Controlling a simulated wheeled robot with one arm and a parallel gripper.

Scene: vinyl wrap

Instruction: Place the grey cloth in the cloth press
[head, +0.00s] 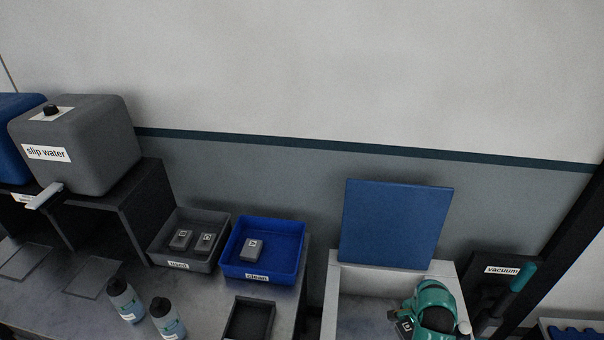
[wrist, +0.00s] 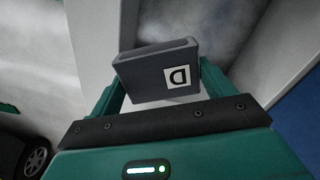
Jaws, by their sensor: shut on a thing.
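A grey block-like cloth with a white "D" label (wrist: 165,68) is held between the fingers of my gripper (wrist: 160,85). In the head view my teal gripper (head: 412,318) is over a pale open-topped box (head: 375,300), with part of the held cloth (head: 404,328) showing at its left. The box has a raised blue lid (head: 395,222) and looks like the cloth press, though no label on it shows. In the wrist view, pale walls (wrist: 255,55) and a mottled grey floor lie beyond the cloth. I cannot tell whether the cloth touches the floor.
Left of the box, a grey tray (head: 168,254) holds two grey blocks and a blue "clean" tray (head: 283,265) holds one. A "vacuum" holder (head: 490,285) stands close right.

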